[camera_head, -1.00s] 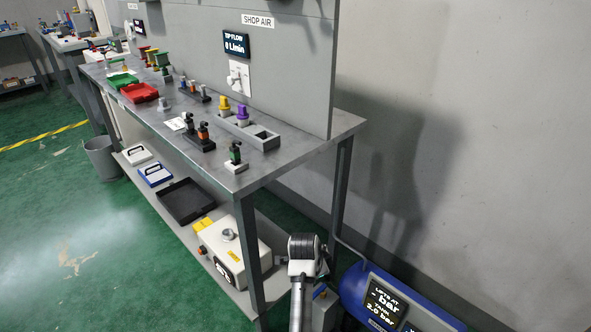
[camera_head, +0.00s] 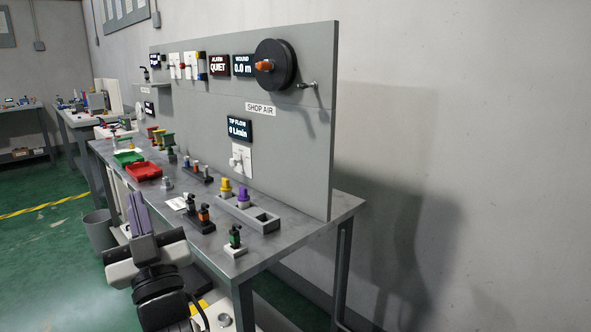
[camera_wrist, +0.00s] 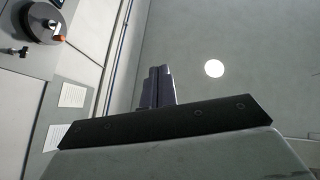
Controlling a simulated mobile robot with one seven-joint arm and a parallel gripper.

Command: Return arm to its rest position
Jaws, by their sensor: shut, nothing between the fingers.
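My gripper (camera_head: 139,213) stands in the lower left of the head view, in front of the near long side of the workbench (camera_head: 270,258). Its two fingers point up and lie together, shut with nothing between them. In the wrist view the closed fingers (camera_wrist: 158,88) point away from the camera toward a grey surface with a bright round light. My wrist and arm rise from the bottom edge of the head view and hide part of the bench's front and lower shelf.
The bench carries a red tray (camera_head: 143,171), a green tray (camera_head: 127,157), a grey holder (camera_head: 262,220) with yellow and purple pieces, and small fittings. A grey panel with a hose reel (camera_head: 283,66) stands behind. A bin (camera_head: 98,230) is at left. Open floor lies left.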

